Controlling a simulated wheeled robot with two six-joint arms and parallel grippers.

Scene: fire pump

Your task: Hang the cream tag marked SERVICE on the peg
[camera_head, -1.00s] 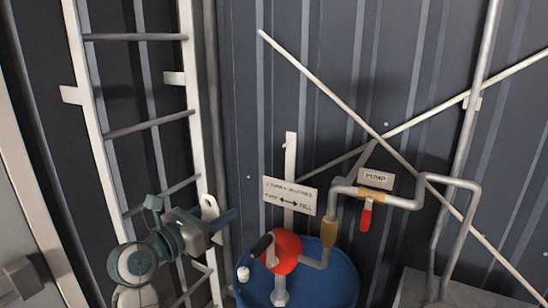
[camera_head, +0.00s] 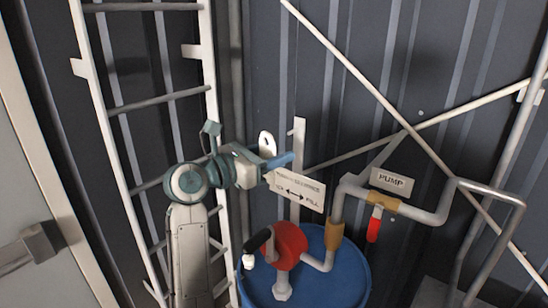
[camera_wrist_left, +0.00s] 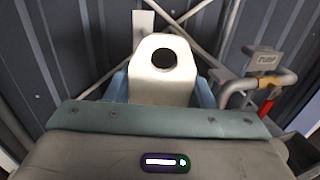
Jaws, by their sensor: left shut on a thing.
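My left gripper (camera_head: 276,162) is shut on a cream tag (camera_head: 267,144) that stands up above the blue fingers. In the left wrist view the tag (camera_wrist_left: 162,86) is upright between the fingers, with a dark round hole near its top. No lettering on it can be read. A white upright post (camera_head: 299,150) stands just right of the tag in the head view, with a small peg (camera_head: 291,132) at its upper left. The tag is apart from the peg in the picture; the depth gap is hard to tell. My right gripper is not in view.
A white sign with an arrow (camera_head: 298,190) is on the post, close below the gripper. Below are a blue drum (camera_head: 345,275) and a red pump (camera_head: 291,245). A pipe (camera_head: 430,214) and PUMP label (camera_head: 391,181) lie right; a ladder (camera_head: 108,150) stands left.

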